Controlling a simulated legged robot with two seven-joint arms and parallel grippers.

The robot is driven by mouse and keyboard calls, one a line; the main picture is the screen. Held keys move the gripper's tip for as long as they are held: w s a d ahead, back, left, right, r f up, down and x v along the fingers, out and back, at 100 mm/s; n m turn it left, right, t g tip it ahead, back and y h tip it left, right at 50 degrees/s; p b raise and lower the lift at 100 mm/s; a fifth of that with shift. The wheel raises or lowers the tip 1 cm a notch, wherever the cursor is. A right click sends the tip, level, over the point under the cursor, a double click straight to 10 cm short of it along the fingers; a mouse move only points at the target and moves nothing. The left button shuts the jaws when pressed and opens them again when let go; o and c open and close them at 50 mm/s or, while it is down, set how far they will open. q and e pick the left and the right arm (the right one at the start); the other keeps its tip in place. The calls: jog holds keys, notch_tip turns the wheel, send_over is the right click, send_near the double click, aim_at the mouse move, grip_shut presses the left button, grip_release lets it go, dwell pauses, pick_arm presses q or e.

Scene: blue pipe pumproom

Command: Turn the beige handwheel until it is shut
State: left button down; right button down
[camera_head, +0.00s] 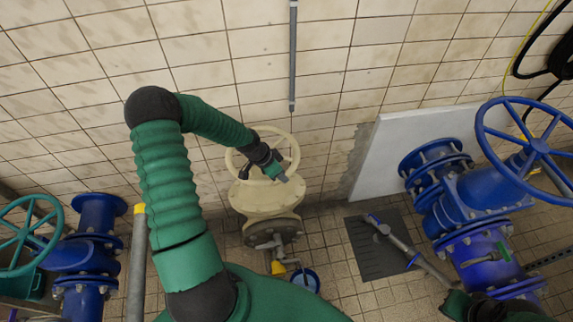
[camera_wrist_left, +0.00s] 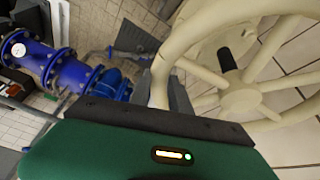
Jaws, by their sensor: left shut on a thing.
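The beige handwheel (camera_head: 290,148) stands in front of the tiled wall, on top of a beige valve body (camera_head: 265,198). In the left wrist view the handwheel (camera_wrist_left: 240,102) fills the upper right, with its hub, spokes and dark stem end showing. My left gripper (camera_head: 278,172) reaches the wheel from above, and its dark fingers (camera_wrist_left: 170,95) are shut on the rim. Part of the wheel is hidden behind the gripper and wrist. My right gripper cannot be made out; only a dark and green part of my arm shows at the lower right edge.
A blue valve with a blue handwheel (camera_head: 538,146) stands at the right, and a blue pipe with a teal handwheel (camera_head: 22,236) at the left. A white panel (camera_head: 385,150) leans on the wall. A dark floor plate (camera_head: 365,255) lies between the pipes. A grey pipe (camera_head: 292,60) hangs on the wall.

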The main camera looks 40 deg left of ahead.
pick_arm(q)
jog(key=shift+s+a+m+p, duration=0.35)
jog(key=shift+s+m+p, duration=0.1)
jog(key=shift+s+m, duration=0.2)
jog(key=shift+s, duration=0.1)
jog(key=c, duration=1.4)
grip_release()
jog(key=shift+s+a, duration=0.1)
jog(key=shift+o, duration=1)
jog(key=shift+h, duration=0.3)
jog(key=shift+s+a, duration=0.1)
jog(key=shift+a, duration=0.05)
jog(key=shift+r, duration=0.15)
jog(key=v, duration=1.6)
jog(key=shift+r+b, duration=0.25)
jog(key=shift+b, duration=0.1)
